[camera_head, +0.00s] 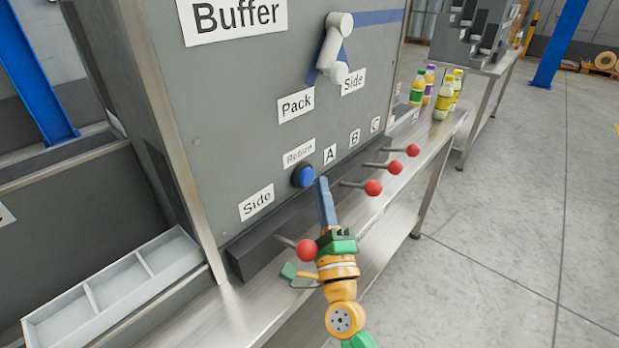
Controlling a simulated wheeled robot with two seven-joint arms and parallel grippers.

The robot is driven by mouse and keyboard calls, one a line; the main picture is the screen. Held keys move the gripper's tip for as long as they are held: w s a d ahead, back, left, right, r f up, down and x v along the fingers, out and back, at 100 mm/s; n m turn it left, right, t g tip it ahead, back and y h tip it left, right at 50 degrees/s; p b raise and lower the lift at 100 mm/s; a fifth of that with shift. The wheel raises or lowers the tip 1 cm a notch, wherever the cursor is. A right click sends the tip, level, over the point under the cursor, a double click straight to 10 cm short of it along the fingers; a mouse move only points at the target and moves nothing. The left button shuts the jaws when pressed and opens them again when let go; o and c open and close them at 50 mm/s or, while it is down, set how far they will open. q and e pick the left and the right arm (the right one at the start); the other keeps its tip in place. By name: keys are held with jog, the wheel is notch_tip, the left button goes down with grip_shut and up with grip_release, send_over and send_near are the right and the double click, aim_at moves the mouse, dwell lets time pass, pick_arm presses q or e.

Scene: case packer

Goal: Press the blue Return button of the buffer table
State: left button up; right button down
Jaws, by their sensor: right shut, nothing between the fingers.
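The blue Return button (303,176) sits low on the grey front panel of the buffer table (240,110), under a white Return label (299,152). My right gripper (322,183) comes up from the bottom of the view, shut and empty. Its fingertips are just right of the button in the picture; I cannot tell whether they touch it. The button's face shows almost fully, and it is not clear whether it is pushed in. My left gripper is not in view.
Several levers with red knobs (373,187) stick out below the panel; one knob (306,250) is close beside my right gripper. A white divided tray (118,287) lies at the left. Bottles (443,97) stand on the steel ledge (425,135). A white-and-blue handle (333,50) is higher on the panel.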

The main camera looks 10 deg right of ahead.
dwell(0.8)
jog(key=shift+w+a+r, duration=0.1)
jog(key=shift+w, duration=0.05)
jog(key=shift+w+r+b, duration=0.15)
jog(key=shift+r+b, duration=0.15)
dwell(1.1)
